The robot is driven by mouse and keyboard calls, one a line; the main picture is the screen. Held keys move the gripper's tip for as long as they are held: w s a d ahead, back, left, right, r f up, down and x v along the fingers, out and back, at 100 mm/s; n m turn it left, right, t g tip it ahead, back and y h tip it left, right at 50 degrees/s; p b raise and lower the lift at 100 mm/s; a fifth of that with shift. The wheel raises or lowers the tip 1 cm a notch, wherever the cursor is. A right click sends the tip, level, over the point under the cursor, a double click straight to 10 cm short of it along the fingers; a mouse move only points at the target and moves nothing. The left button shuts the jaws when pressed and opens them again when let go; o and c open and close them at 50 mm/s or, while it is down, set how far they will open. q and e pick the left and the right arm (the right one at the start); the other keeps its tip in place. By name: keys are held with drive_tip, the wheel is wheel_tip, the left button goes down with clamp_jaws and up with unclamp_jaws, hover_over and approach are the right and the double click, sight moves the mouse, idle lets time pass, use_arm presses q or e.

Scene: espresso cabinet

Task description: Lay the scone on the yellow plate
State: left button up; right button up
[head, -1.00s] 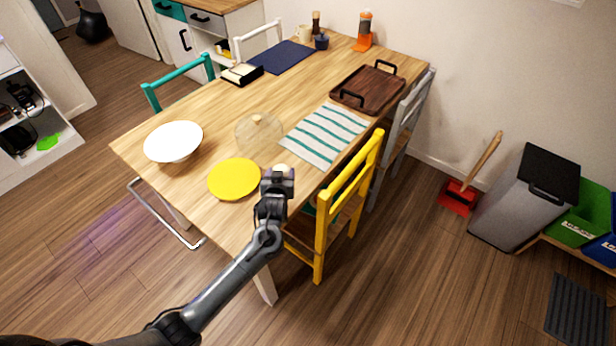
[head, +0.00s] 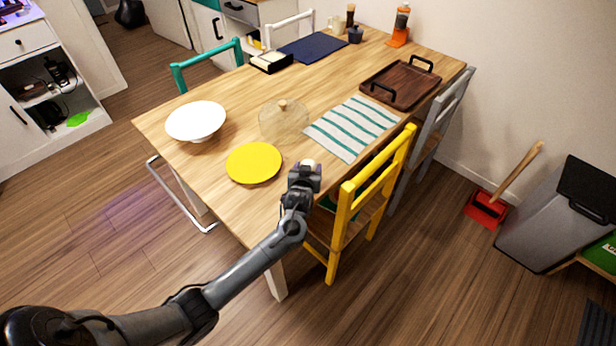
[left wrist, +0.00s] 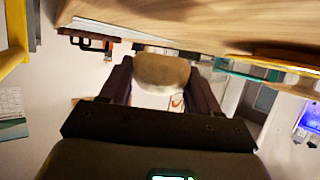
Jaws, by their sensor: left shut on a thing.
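The yellow plate (head: 254,163) lies flat and empty near the front corner of the wooden table in the head view. My left gripper (head: 304,175) is to the right of the plate, around the table's near edge and apart from the plate. It is shut on the scone, a rounded brown lump (left wrist: 162,70) between the two fingers in the left wrist view. In the head view only a small pale top of the scone (head: 309,162) shows past the gripper. My right gripper is not in view.
A clear dome cover (head: 284,121) stands behind the plate, and a white bowl (head: 196,121) is to its left. A striped cloth (head: 351,128) and a dark wooden tray (head: 402,86) lie farther right. A yellow chair (head: 345,205) stands close to my left arm.

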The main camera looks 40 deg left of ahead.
use_arm(q)
drive_tip(key=shift+f+b, duration=0.4)
drive_tip(key=shift+f, duration=1.2)
drive_tip(key=shift+f, duration=0.15)
drive_tip(key=o, duration=1)
drive_tip(key=shift+o, duration=0.2)
